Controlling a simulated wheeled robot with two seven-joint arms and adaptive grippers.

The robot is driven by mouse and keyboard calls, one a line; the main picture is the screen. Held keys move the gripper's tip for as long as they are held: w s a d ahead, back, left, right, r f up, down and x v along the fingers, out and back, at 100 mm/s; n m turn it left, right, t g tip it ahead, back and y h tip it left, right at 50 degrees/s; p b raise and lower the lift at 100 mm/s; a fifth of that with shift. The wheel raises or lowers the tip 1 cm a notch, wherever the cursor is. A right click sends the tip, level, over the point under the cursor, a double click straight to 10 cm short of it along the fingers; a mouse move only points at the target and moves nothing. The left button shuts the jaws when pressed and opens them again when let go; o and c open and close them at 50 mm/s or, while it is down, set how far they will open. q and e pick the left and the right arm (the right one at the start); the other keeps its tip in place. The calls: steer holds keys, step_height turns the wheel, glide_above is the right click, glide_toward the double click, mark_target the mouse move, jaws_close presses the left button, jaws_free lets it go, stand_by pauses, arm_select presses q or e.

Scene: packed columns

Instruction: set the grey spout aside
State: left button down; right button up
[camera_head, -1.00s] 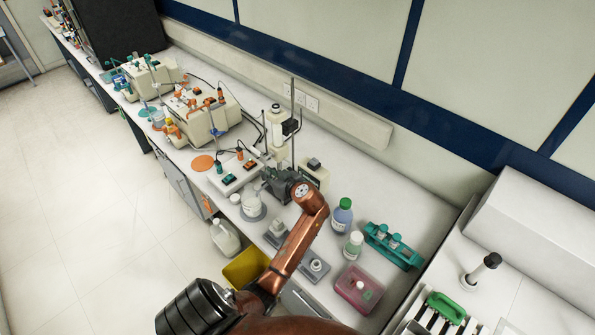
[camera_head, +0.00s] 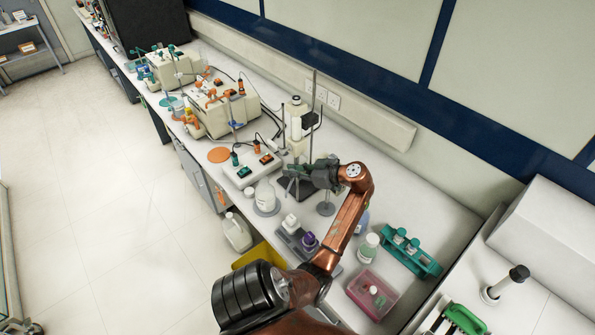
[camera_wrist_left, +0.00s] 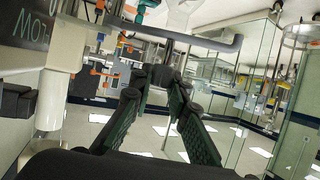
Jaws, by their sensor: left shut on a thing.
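My left gripper (camera_head: 300,172) reaches in beside the tall stand on the bench. In the left wrist view its two dark green-padded fingers (camera_wrist_left: 158,82) come together at their tips on a short stem of the grey spout (camera_wrist_left: 195,37). The spout is a grey tube that runs across the top of that view, above the fingers. In the head view the spout is too small and too covered by the gripper to make out clearly. My right gripper is not in view.
A white bottle (camera_head: 264,195) stands close to the gripper. A white-capped bottle (camera_head: 368,247), a pink tub (camera_head: 373,292) and a teal rack (camera_head: 411,251) stand to the right. White and orange machines (camera_head: 220,109) fill the bench farther left. Bare bench shows at the right back.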

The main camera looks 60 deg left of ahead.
arm_select(q)
steer(key=shift+a+r, duration=0.1)
steer(key=shift+r, duration=0.05)
steer(key=c, duration=1.8)
jaws_free()
steer(key=v, duration=1.2)
